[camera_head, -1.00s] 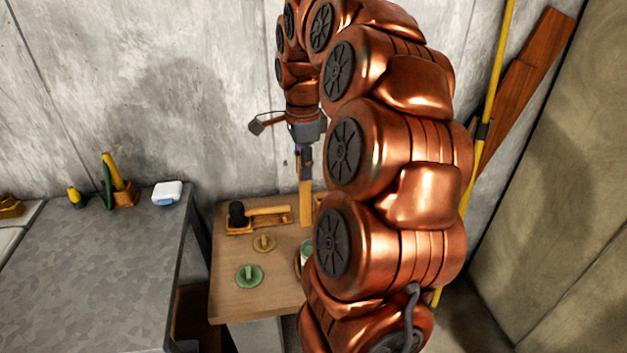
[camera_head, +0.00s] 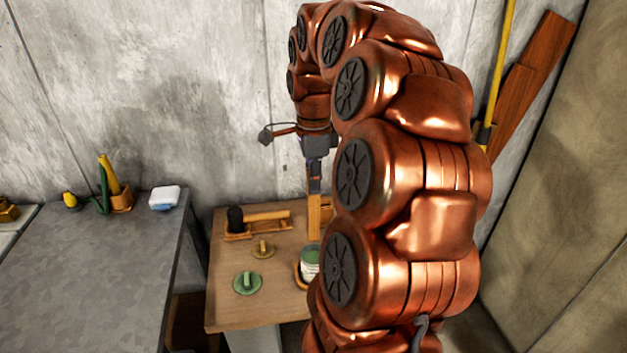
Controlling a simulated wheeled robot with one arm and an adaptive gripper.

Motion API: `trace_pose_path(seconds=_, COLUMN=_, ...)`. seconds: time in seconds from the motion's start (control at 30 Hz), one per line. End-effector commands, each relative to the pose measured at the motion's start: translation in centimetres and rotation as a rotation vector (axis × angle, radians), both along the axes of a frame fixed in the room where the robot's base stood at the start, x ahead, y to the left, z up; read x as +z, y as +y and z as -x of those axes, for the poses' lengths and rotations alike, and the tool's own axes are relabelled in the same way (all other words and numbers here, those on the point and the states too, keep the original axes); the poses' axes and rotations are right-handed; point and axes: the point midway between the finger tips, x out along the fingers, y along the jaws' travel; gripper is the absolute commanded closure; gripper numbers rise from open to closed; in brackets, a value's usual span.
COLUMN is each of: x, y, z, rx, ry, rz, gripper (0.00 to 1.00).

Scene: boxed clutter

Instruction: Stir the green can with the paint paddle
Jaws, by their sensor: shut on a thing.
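My gripper (camera_head: 315,178) points down over the wooden table and is shut on the wooden paint paddle (camera_head: 314,218), which hangs upright below it. The green can (camera_head: 309,262) stands at the table's right side, with green paint showing at its top and my arm hiding its right part. The paddle's lower end shows just above and behind the can in the picture; I cannot tell its exact height over the can. A green lid (camera_head: 247,283) with a raised handle lies flat on the table, left of the can.
A grey counter (camera_head: 80,270) stands to the left, with a white box (camera_head: 164,198). My arm covers the table's right side.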

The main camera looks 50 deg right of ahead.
Motion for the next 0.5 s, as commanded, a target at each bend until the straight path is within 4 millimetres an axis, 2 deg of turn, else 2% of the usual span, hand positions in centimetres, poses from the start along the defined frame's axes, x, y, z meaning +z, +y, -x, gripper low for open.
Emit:
trace_pose_path(seconds=0.03, x=-0.8, y=0.0, z=0.0, rx=-0.001, ry=0.001, rz=0.000, gripper=1.00)
trace_pose_path(seconds=0.5, x=-4.6, y=0.0, z=0.0, rx=-0.001, ry=0.001, rz=0.001, gripper=1.00)
